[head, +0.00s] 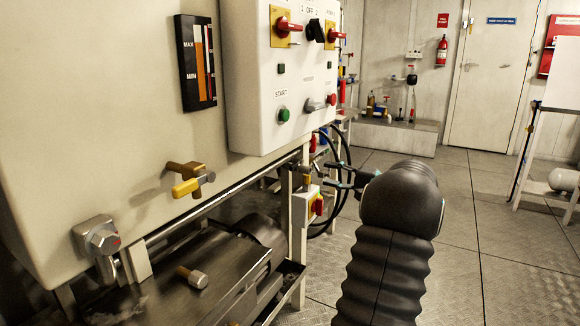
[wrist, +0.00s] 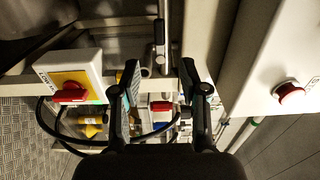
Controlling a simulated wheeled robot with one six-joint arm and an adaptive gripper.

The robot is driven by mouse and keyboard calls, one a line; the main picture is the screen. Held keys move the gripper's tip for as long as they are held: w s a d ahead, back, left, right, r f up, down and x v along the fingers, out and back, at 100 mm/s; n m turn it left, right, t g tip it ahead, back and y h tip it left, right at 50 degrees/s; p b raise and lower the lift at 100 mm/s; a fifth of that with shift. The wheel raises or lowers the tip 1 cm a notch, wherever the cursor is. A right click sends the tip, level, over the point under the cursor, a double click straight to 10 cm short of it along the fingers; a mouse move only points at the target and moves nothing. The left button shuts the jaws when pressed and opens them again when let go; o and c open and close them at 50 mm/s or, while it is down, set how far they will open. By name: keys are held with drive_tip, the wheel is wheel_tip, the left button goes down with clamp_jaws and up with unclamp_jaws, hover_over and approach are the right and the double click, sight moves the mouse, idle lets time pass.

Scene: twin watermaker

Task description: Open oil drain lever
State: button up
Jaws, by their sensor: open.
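A brass valve with a yellow lever handle (head: 187,187) sticks out of the lower front of the beige tank in the head view. No label marks it as the oil drain lever. A small dark-ended handle on a metal pipe (wrist: 159,40) shows between and ahead of the fingertips. I cannot tell what that handle works. The yellow lever is not recognisable in the wrist view.
The white control box (head: 275,80) carries switches and buttons. A yellow switch box with a red knob (head: 318,205) stands just below my gripper; its red knob (wrist: 70,93) is left of the fingers. Floor (head: 480,230) is clear at right.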

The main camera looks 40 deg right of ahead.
sight(295, 167)
drive_tip(key=x, duration=1.2)
drive_tip(key=shift+w+a, duration=0.25)
clamp_jaws()
